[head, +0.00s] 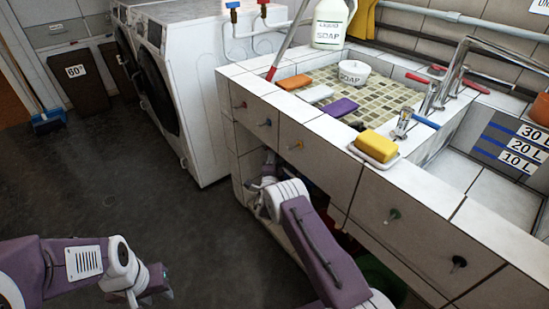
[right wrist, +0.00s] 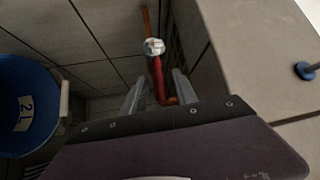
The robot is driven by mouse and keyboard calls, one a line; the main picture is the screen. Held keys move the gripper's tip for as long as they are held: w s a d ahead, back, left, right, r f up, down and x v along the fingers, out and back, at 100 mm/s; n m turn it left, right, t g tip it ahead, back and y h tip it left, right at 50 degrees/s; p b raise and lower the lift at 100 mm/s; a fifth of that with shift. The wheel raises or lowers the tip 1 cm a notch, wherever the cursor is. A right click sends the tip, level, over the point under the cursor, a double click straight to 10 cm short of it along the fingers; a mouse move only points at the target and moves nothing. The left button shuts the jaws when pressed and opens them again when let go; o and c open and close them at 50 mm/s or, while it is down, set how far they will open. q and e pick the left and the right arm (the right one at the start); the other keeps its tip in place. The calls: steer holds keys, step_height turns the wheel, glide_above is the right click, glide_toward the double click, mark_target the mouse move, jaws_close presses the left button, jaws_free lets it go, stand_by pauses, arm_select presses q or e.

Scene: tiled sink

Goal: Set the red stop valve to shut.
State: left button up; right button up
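In the right wrist view a round silver valve body (right wrist: 154,47) sits on a copper-coloured pipe (right wrist: 146,20) under the sink. A red bar (right wrist: 158,80), seemingly the stop valve's lever, runs down from it, roughly in line with the pipe. My right gripper (right wrist: 159,92) is open, with one finger on each side of the red part; I cannot tell whether they touch it. In the head view my right arm reaches into the opening under the counter, and its gripper is mostly hidden. My left gripper (head: 153,288) hangs over the floor at lower left; its finger opening is unclear.
A blue bucket (right wrist: 28,105) stands left of my right gripper; a counter wall (right wrist: 245,60) is close on the right. Above are the tiled counter (head: 330,130), yellow sponge (head: 377,145) and soap bottle (head: 331,22). A washing machine (head: 190,80) stands left. The floor is mostly clear.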

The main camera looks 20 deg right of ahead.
steer(key=shift+w+d, duration=0.15)
steer(key=shift+w, duration=0.2)
jaws_close()
stand_by(1.2)
